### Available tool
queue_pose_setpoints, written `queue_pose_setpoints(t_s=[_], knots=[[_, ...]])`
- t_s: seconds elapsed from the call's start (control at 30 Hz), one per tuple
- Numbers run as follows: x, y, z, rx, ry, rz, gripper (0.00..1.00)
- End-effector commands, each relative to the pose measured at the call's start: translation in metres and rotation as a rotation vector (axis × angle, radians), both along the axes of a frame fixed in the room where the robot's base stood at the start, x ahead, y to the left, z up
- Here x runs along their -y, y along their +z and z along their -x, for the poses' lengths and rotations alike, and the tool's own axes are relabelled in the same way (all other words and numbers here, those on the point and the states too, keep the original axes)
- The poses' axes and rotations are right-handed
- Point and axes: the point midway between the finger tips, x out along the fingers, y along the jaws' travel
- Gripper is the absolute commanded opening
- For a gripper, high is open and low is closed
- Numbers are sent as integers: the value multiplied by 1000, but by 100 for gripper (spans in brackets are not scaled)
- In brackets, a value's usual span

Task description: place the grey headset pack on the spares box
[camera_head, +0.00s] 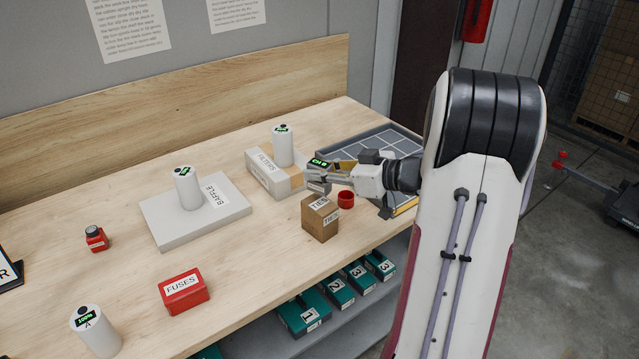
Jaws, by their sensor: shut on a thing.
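My gripper (322,178) is over the workbench at the right, above and behind the brown TIES box (321,218). It is shut on a small pack with a dark top and a green lit display (318,163). The fingers hide most of its body, so I cannot confirm that it is the grey headset pack. Similar pale cylinders with green displays stand on the FILTERS box (262,176), on the grey BAFFLE slab (160,221), and at the front left of the bench (96,331). I can read no label saying spares.
A red cup (346,199) stands right of the TIES box. A grey divided tray (345,147) lies behind my gripper.

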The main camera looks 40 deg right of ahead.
Motion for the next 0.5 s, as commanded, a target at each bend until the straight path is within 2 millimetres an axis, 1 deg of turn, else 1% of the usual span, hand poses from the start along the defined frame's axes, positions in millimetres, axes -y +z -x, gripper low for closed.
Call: queue_pose_setpoints(t_s=[0.17, 0.5], knots=[[0, -4, 0, 0, 0, 0, 0], [0, -34, 0, -1, -1, -2, 0]])
